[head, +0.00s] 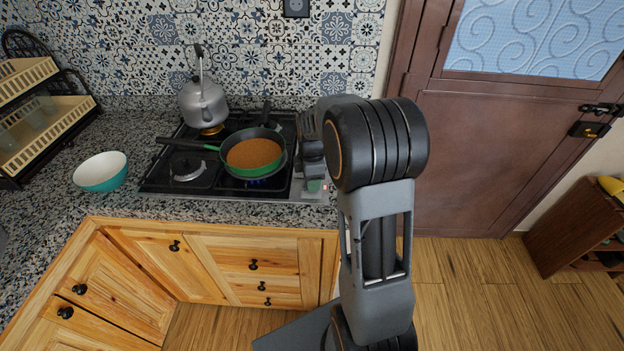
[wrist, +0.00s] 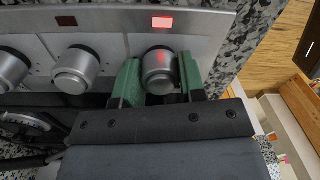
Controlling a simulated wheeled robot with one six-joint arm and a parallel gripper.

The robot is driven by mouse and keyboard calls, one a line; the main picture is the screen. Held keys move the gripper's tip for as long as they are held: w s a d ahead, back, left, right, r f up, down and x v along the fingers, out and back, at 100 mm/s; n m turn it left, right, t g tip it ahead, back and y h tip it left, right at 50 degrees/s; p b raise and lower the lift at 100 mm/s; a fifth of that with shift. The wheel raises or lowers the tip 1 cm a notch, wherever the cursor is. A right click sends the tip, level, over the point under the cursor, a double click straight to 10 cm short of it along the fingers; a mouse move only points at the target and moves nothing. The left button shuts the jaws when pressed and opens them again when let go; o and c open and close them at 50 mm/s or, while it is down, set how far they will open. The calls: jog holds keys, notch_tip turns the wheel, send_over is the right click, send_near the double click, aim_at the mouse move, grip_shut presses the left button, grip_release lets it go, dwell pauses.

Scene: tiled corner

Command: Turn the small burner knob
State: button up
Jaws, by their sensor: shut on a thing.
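In the wrist view a silver stove knob (wrist: 158,72), the rightmost of the row, stands between the green fingers of my gripper (wrist: 160,64). The fingers are shut on its two sides. A red light (wrist: 162,22) glows on the panel above this knob. In the head view my gripper (head: 315,186) is at the right end of the stove (head: 160,184), and my arm hides most of the knobs. No label shows which burner this knob serves.
Two more knobs, one in the middle (wrist: 76,70) and one at the left (wrist: 10,70), sit beside the held one. A green pan (head: 252,172) with brown contents stands over a blue flame. A kettle (head: 203,104) stands behind it, and a teal bowl (head: 101,172) at left.

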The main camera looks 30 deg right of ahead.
jog(key=shift+c, duration=1.4)
